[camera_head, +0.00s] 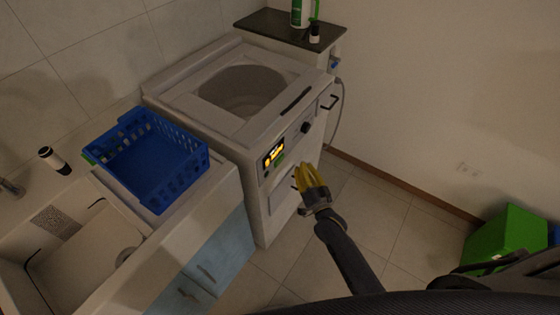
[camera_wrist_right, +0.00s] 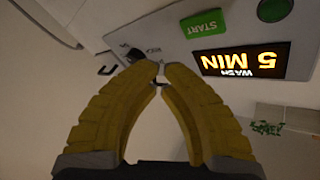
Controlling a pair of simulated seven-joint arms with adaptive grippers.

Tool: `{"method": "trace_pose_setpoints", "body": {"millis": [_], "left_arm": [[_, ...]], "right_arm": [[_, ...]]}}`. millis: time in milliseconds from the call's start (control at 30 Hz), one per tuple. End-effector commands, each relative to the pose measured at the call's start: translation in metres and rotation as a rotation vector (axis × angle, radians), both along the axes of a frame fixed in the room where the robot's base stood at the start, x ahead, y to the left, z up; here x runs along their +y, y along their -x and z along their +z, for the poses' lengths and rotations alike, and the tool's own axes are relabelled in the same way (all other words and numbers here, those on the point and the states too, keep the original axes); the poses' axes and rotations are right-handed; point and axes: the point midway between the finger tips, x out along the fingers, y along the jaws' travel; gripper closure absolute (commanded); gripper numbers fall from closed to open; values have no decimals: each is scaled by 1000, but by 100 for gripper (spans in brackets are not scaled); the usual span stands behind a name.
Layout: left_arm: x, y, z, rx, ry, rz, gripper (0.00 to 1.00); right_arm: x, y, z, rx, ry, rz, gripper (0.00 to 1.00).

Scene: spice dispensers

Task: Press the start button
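The white washing machine (camera_head: 240,95) has a front panel with a lit display (camera_head: 273,154), which reads "WASH 5 MIN" upside down in the right wrist view (camera_wrist_right: 243,62). The green START button (camera_wrist_right: 201,23) is beside the display; it also shows as a small green patch in the head view (camera_head: 279,160). My right gripper (camera_head: 300,158) has yellow fingers, tips together and empty, in front of the panel just right of the button. In the right wrist view the fingertips (camera_wrist_right: 160,68) sit below and left of the button, apart from it in the picture. My left gripper is out of view.
A blue basket (camera_head: 150,160) stands on the counter left of the machine, near a sink (camera_head: 95,250). A dark-topped cabinet (camera_head: 285,28) with bottles is behind. A green bin (camera_head: 505,238) stands at the right. The floor before the machine is clear.

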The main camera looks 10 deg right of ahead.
Motion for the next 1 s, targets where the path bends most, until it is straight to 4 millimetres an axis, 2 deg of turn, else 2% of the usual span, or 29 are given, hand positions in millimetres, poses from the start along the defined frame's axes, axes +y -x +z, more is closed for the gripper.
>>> {"method": "trace_pose_setpoints", "body": {"millis": [200,433,1000], "left_arm": [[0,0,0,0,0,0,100],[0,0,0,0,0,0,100],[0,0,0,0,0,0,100]], "right_arm": [[18,-18,0,-1,-2,0,100],[30,-31,0,-1,0,-1,100],[36,-37,0,0,0,0,100]]}}
